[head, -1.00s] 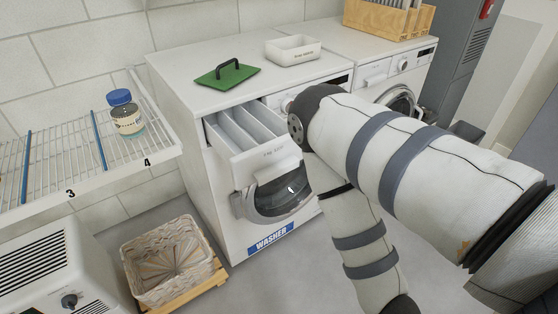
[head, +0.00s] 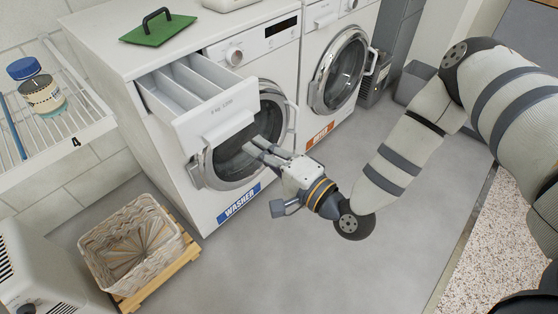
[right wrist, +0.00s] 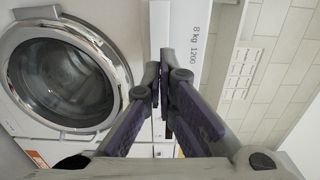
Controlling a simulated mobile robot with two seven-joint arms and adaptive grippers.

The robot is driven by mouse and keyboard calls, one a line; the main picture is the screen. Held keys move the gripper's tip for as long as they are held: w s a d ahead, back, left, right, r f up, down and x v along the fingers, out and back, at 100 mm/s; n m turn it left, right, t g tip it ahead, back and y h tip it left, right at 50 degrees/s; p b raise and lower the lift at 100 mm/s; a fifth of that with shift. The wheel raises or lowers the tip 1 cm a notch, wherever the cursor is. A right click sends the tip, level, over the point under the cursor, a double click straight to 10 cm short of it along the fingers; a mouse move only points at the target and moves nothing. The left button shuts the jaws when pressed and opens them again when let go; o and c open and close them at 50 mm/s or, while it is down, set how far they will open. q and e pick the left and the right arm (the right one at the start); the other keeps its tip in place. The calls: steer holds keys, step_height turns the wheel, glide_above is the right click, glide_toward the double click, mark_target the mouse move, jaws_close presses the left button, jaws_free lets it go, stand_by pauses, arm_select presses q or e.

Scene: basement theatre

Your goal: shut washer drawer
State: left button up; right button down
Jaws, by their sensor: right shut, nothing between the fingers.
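The washer drawer (head: 222,114) is pulled out at the top left of the white washer (head: 150,135). Its inner compartments show from above, and its white front bears small text. The blue WASHER label (head: 238,205) is low on the machine. My right gripper (head: 254,147) is shut and empty in front of the washer's round door, just below and right of the drawer front. In the right wrist view its fingertips (right wrist: 165,75) lie together before the white drawer front (right wrist: 187,40); whether they touch it I cannot tell. My left gripper is not in view.
A second machine (head: 330,75) with an orange label stands to the right. A woven basket (head: 125,245) sits on a wooden pallet at lower left. A wire rack (head: 70,130) holds a blue-lidded jar (head: 42,95). The grey floor in front is clear.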

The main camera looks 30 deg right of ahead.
mark_target(233, 132)
steer(key=x, duration=0.5)
steer(key=shift+w, duration=0.1)
